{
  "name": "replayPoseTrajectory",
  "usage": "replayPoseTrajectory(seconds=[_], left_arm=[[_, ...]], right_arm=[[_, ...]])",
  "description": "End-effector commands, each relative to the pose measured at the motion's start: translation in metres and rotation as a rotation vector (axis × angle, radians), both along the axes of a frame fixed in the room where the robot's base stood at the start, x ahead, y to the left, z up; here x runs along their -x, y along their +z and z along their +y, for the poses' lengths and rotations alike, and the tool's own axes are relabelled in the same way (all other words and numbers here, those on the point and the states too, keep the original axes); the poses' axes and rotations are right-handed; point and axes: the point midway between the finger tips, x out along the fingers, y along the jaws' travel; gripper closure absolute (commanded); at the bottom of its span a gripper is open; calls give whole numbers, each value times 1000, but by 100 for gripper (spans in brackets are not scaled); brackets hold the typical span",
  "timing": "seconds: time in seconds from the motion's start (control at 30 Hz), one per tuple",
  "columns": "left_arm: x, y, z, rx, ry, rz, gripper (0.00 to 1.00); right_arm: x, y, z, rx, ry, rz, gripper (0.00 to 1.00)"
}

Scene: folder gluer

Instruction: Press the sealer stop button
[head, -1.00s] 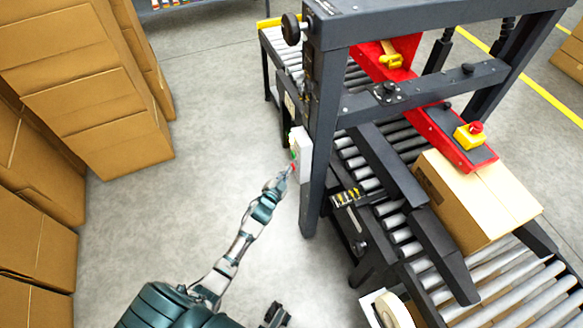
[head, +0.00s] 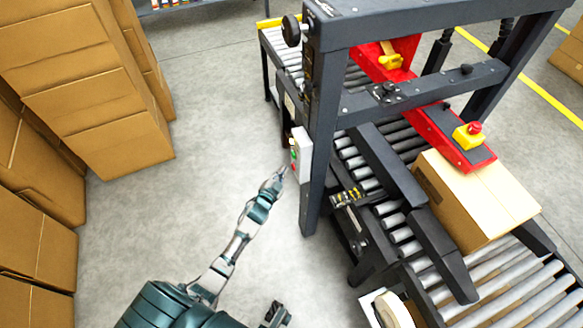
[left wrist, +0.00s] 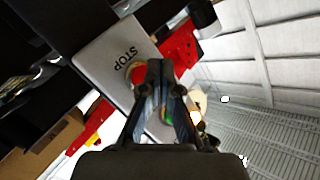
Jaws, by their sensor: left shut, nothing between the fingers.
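The sealer's control box (head: 303,148) is a pale grey box on the dark frame post, with small buttons on its left face. In the left wrist view its plate (left wrist: 108,60) reads STOP beside the red stop button (left wrist: 137,74). My left gripper (head: 282,171) is shut and empty, just left of and below the box, with a small gap in the head view. In the left wrist view its fingertips (left wrist: 161,66) overlap the red button's right side, hiding part of it. A green button (left wrist: 168,116) shows partly between the fingers. My right gripper (head: 276,315) shows only partly at the bottom edge.
The carton sealer (head: 315,120) has a roller conveyor with a cardboard box (head: 478,205) on it. A red beam carries a yellow-based red button (head: 470,133). Stacked cartons (head: 90,90) stand at left. The floor (head: 200,130) between them is clear.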

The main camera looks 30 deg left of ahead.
Motion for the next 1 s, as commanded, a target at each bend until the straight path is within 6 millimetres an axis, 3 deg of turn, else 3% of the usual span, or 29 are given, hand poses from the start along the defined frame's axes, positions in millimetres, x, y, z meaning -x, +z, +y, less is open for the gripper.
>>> replayPoseTrajectory(seconds=[0.23,0.7,1.0], left_arm=[[4,1,4,0,1,1,100],[41,2,36,-1,0,0,100],[45,-1,39,1,1,1,100]], right_arm=[[-1,4,0,-1,0,-3,60],[-5,30,0,0,-1,-21,60],[-5,31,0,0,-1,-22,60]])
